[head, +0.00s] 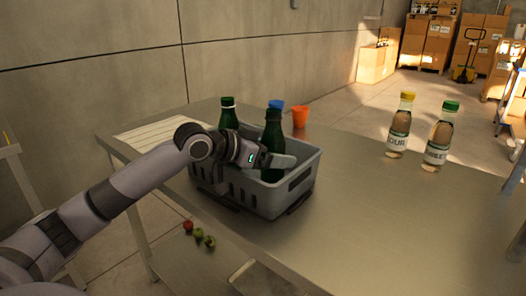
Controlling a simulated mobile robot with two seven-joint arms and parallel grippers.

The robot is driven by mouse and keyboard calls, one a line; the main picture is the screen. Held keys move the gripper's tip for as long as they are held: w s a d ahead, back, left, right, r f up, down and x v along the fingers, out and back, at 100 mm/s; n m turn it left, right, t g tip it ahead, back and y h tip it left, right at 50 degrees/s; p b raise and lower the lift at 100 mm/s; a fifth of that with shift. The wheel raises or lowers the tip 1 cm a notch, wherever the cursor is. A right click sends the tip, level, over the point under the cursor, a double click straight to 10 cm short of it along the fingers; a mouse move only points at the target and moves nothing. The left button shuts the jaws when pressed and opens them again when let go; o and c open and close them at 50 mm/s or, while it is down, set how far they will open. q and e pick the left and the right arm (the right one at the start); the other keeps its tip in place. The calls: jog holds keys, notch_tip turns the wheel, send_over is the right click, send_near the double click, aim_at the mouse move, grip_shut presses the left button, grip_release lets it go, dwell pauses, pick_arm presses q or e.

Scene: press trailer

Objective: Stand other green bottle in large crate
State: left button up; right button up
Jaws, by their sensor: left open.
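A grey crate (262,199) stands on the metal table near its front edge. A dark green bottle (272,140) stands upright in the crate. A blue cap (276,103) shows at its top; I cannot tell whether it belongs to this bottle or to one behind. Another green bottle (228,113) stands upright at the crate's back left, its lower part hidden by my arm. My left gripper (273,160) is open at the crate, with its fingers beside the dark bottle's lower body. My right gripper is not in view.
An orange cup (300,117) stands behind the crate. Two clear labelled bottles, one yellow-capped (400,125) and one green-capped (440,135), stand at the right. A white slatted sheet (165,131) lies at the back left.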

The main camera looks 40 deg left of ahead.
pick_arm(q)
jog(key=b+v, duration=0.3)
jog(key=v, duration=0.9)
jog(key=shift+b, duration=0.3)
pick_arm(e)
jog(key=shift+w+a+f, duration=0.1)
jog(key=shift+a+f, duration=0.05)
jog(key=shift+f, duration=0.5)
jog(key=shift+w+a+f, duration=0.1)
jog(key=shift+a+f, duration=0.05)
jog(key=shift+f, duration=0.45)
pick_arm(q)
jog(key=shift+a, duration=0.1)
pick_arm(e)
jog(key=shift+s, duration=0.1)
